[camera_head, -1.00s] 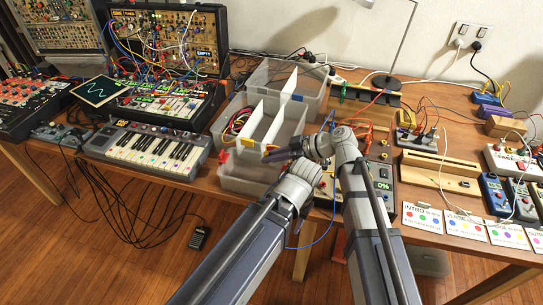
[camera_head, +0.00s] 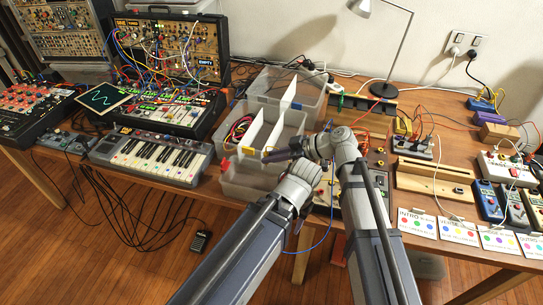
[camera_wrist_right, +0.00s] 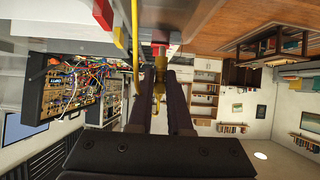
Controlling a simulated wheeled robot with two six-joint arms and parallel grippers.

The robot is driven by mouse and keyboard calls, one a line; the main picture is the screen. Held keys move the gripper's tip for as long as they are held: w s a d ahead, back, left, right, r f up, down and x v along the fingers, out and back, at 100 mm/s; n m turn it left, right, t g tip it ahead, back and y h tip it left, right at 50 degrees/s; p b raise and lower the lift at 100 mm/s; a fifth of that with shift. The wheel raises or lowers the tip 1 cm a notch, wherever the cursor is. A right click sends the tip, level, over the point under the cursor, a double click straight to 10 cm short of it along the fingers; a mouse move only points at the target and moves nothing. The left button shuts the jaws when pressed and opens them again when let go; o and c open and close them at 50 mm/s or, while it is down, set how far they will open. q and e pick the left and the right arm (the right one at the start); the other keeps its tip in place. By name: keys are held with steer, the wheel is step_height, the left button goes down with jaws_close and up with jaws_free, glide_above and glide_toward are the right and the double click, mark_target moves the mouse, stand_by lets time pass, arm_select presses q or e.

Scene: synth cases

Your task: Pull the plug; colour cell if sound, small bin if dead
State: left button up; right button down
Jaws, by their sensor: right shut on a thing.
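My right gripper (camera_head: 268,156) reaches left over the front of the clear sorting tray (camera_head: 284,138), which has white dividers and coloured tabs. In the right wrist view the gripper (camera_wrist_right: 160,78) is shut on a small brass-coloured plug (camera_wrist_right: 160,66). A thin yellow strand (camera_wrist_right: 136,35) hangs beside the plug; I cannot tell whether they join. The small clear bin (camera_head: 242,184) sits in front of the tray at the table edge, below and left of this gripper. My left arm's wrist shows below the right gripper, but its fingers are hidden.
A mini keyboard (camera_head: 150,155) and a patched synth (camera_head: 170,108) stand left. A wooden rail (camera_head: 437,180), coloured cards (camera_head: 455,228) and pedals (camera_head: 489,198) lie right. A lamp (camera_head: 384,88) stands behind. A blue cable (camera_head: 322,238) hangs off the front edge.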

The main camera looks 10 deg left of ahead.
step_height(320, 180, down, 4)
steer(key=b, duration=0.3)
steer(key=shift+f+b, duration=0.15)
steer(key=shift+b, duration=0.2)
steer(key=c, duration=0.8)
jaws_free()
steer(key=shift+o, duration=0.2)
steer(key=p+v, duration=0.4)
steer(key=v, duration=0.3)
steer(key=shift+d+r, duration=0.25)
steer(key=shift+d, duration=0.05)
steer(key=shift+s, duration=0.1)
